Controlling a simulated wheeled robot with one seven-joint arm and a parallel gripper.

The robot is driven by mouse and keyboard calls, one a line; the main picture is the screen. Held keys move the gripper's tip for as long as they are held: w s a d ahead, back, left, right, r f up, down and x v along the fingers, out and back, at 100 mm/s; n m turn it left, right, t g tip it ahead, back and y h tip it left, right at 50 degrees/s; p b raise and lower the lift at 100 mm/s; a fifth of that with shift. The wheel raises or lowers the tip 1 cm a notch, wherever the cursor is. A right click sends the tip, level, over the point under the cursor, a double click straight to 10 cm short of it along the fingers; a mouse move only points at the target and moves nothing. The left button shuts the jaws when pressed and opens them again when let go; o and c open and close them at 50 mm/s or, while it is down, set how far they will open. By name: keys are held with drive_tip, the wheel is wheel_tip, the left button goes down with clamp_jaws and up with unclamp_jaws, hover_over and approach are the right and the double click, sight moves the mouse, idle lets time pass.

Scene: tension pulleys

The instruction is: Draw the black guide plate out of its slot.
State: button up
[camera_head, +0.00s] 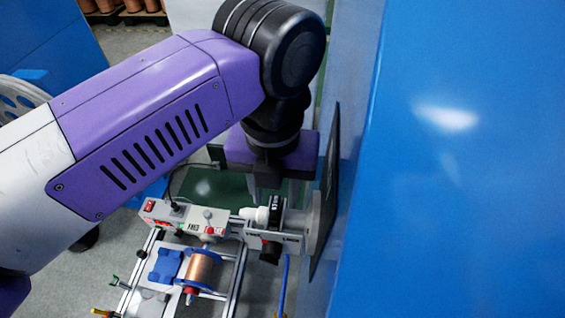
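My gripper (266,183) points down under my purple and black arm, just above the right end of the grey tension device (225,222). A small black upright piece with white lettering (277,209) stands on the device below the gripper, beside a white cylindrical part. It may be the black guide plate, but its slot is not clearly visible. The fingertips are small and partly hidden, so I cannot tell whether they are apart or touching the piece.
A grey disc (318,228) and a thin dark panel (329,185) stand close on the right, beside a large blue cabinet (470,200). A copper spool (201,268) and a blue block (166,265) sit on the metal frame (235,285) in front.

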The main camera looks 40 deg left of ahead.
drive_tip(key=shift+f, duration=1.25)
clamp_jaws()
drive_tip(key=shift+r+p, duration=0.85)
drive_tip(key=shift+r, duration=1.3)
drive_tip(key=shift+r+p, duration=0.4)
drive_tip(key=shift+r, duration=0.6)
drive_tip(key=shift+r, duration=0.1)
drive_tip(key=shift+r+p, duration=0.65)
drive_tip(key=shift+r, duration=1.25)
